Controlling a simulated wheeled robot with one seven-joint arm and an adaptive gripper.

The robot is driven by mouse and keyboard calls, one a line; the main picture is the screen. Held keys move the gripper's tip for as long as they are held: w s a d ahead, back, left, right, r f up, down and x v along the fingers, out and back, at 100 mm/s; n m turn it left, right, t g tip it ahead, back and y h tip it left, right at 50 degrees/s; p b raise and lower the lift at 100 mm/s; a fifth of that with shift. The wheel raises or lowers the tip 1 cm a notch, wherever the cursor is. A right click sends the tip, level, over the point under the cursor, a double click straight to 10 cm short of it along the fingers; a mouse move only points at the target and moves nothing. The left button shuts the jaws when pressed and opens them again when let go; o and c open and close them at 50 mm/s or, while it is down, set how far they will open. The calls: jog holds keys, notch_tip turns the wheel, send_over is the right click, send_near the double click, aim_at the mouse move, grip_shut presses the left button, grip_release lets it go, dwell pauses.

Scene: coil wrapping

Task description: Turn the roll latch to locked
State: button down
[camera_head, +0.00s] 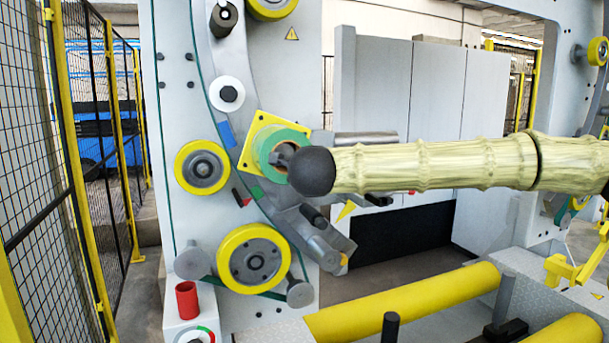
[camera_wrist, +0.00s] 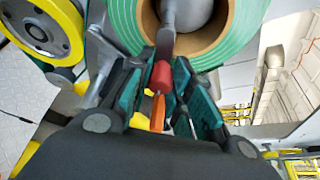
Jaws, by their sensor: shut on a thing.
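The green strap roll (camera_wrist: 122,25) with its brown core (camera_wrist: 208,42) fills the top of the wrist view. The roll latch shows there as a grey lever (camera_wrist: 168,22) across the core, ending in a red tip (camera_wrist: 162,73). My gripper (camera_wrist: 160,84) has its teal fingers closed around this red tip, below the core. An orange piece (camera_wrist: 157,113) lies between the fingers; I cannot tell what it belongs to. In the head view the roll (camera_head: 287,137) sits in front of a yellow plate (camera_head: 253,142). My arm's black joint hides most of the gripper and latch there.
A red cylinder (camera_head: 187,300) stands at lower left. Yellow rollers (camera_head: 405,302) lie low in front. A mesh fence (camera_head: 85,130) is at left.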

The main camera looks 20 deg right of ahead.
jog(key=c, duration=1.3)
grip_release()
jog(key=shift+s, duration=0.1)
jog(key=v, duration=1.1)
jog(key=shift+s+a+r, duration=0.1)
jog(key=shift+s, duration=0.3)
